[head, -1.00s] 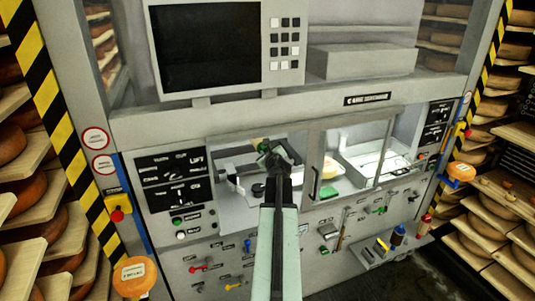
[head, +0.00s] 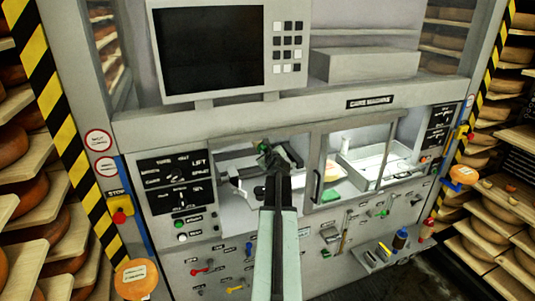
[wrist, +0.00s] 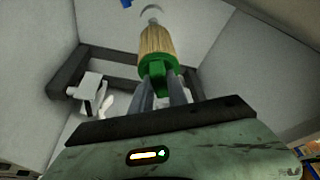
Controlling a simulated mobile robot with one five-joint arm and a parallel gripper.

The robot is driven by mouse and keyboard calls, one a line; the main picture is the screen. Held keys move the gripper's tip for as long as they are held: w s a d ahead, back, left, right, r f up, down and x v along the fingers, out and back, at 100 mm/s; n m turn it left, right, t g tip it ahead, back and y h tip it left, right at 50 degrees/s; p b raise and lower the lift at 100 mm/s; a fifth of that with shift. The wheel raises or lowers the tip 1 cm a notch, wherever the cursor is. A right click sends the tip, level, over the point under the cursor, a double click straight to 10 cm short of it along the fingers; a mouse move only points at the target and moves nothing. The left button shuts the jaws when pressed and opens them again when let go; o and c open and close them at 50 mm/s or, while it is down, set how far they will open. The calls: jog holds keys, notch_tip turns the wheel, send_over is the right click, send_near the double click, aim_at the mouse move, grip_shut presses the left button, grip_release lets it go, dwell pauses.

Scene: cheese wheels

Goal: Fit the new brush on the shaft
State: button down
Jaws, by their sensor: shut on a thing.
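The new brush (wrist: 157,42), with straw-coloured bristles and a green base, is between the fingers of my gripper (wrist: 160,85) in the wrist view. My gripper is shut on its green end, and the bristles point away from me. In the head view my gripper (head: 270,155) is inside the left opening of the machine. A green bit of the brush (head: 264,147) shows at its tip. A pale rounded piece shows just beyond the bristles in the wrist view; I cannot tell if it is the shaft or touches the brush.
A dark frame (wrist: 70,78) with a white fitting stands left of the brush in the wrist view. The machine's front (head: 340,125) surrounds the opening, with a glazed door (head: 352,165) on the right. Cheese shelves (head: 495,215) flank the machine. Tools hang below the opening.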

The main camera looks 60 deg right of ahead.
jog(key=shift+w+d, duration=0.3)
jog(key=shift+w, duration=0.05)
jog(key=c, duration=1.2)
grip_release()
jog(key=shift+a, duration=0.1)
jog(key=p+v, duration=0.2)
jog(key=v, duration=0.5)
jog(key=shift+s+a, duration=0.2)
jog(key=shift+s, duration=0.05)
jog(key=shift+r, duration=0.1)
